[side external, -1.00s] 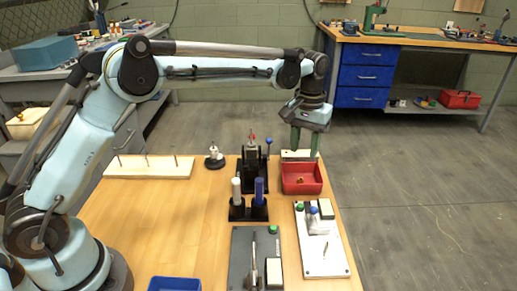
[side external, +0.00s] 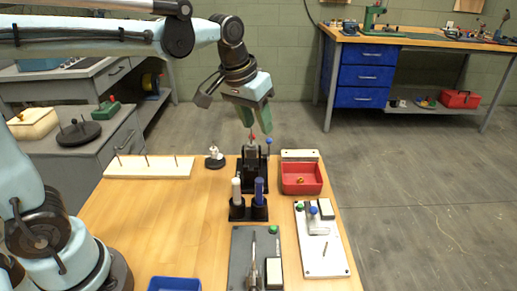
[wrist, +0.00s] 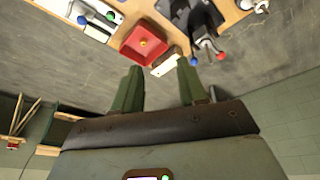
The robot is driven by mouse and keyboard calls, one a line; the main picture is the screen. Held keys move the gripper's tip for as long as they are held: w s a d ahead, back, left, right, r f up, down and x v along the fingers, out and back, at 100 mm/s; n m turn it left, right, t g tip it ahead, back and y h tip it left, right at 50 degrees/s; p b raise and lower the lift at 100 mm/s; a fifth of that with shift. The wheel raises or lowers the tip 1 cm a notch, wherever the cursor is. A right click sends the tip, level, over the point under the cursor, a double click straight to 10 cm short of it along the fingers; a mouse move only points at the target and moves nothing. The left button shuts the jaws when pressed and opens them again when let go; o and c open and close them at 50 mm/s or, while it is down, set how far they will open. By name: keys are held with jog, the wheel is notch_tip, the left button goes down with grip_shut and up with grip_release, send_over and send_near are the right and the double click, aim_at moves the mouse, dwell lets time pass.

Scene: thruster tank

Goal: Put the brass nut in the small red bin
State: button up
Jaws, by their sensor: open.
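The brass nut (side external: 300,181) lies inside the small red bin (side external: 302,190) at the right far part of the wooden table. In the wrist view the nut (wrist: 143,42) shows as a small gold spot on the floor of the red bin (wrist: 128,49). My gripper (side external: 258,128) is open and empty, raised above the black fixture and to the left of the bin. In the wrist view its two green fingers (wrist: 158,90) stand apart with nothing between them.
The black fixture with a red tip and a blue knob (side external: 254,160) stands left of the bin. A white block (side external: 300,155) lies behind the bin. A white board with knobs (side external: 322,240) and a blue bin (side external: 174,284) are nearer. The table's left middle is clear.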

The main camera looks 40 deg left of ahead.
jog(key=s+a+f+t, duration=0.1)
jog(key=s+f, duration=0.1)
jog(key=s, duration=0.4)
jog(key=s+a+f+m+t, duration=0.1)
jog(key=s+a+f+t, duration=0.1)
jog(key=s, duration=0.3)
jog(key=shift+s+f, duration=0.35)
jog(key=shift+f, duration=0.45)
